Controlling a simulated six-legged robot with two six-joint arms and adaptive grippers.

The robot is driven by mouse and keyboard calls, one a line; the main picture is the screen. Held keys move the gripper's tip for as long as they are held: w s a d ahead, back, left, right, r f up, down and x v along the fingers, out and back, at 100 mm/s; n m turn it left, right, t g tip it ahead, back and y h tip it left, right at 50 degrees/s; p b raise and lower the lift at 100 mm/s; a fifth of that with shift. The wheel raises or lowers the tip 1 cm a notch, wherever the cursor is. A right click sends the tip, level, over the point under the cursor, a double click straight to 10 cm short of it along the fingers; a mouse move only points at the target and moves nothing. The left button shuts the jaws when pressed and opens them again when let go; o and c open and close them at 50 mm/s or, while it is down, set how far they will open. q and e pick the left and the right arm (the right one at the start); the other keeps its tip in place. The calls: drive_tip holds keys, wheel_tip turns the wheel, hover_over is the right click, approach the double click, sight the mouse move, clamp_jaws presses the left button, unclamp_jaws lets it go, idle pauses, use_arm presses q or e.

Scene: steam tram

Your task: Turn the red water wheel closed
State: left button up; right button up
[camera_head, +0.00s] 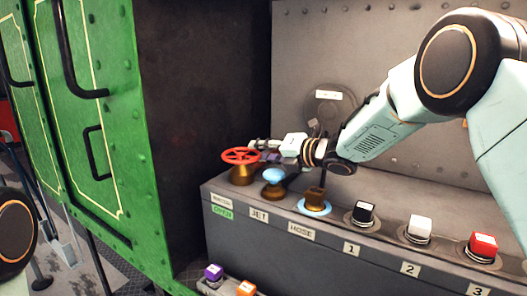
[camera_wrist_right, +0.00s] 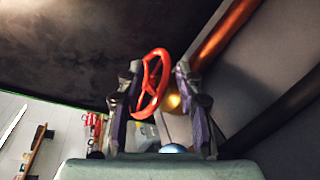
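The red water wheel (camera_head: 241,155) sits on a brass base at the left end of the grey console. Below it are a small label and a green label (camera_head: 222,211) that seems to read OPEN. My right gripper (camera_head: 262,146) comes in from the right, close beside the wheel at about its height. In the right wrist view the wheel (camera_wrist_right: 155,82) shows between the two spread fingers of my right gripper (camera_wrist_right: 158,88). The fingers look apart from its rim; contact cannot be told.
A pale blue knob (camera_head: 273,175) labelled JET and a brass HOSE fitting (camera_head: 315,200) stand right of the wheel. Black (camera_head: 364,212), white (camera_head: 420,228) and red (camera_head: 482,245) buttons follow. A green riveted panel (camera_head: 100,120) rises at the left, a grey wall behind.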

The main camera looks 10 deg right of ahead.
drive_tip(key=shift+w+d+f, duration=0.2)
drive_tip(key=shift+w+f, duration=0.05)
drive_tip(key=shift+w, duration=0.1)
drive_tip(key=shift+c, duration=0.5)
drive_tip(key=shift+w+f, duration=0.2)
drive_tip(key=shift+w, duration=0.05)
drive_tip(key=c, duration=0.3)
drive_tip(key=shift+s+a+r, duration=0.1)
drive_tip(key=shift+s+r, duration=0.15)
drive_tip(key=shift+s, duration=0.1)
clamp_jaws()
use_arm(q)
drive_tip(key=shift+w, duration=0.15)
drive_tip(key=shift+d, duration=0.1)
drive_tip(key=shift+f, duration=0.1)
use_arm(e)
drive_tip(key=m+t+h+b, duration=0.1)
drive_tip(key=b, duration=0.3)
drive_tip(key=s+m+t+h+b, duration=0.1)
drive_tip(key=m+h+b, duration=0.1)
drive_tip(key=b, duration=0.3)
drive_tip(key=shift+s+a, duration=0.1)
drive_tip(key=shift+a, duration=0.05)
use_arm(q)
wheel_tip(320, 180, down, 9)
drive_tip(key=shift+w, duration=0.1)
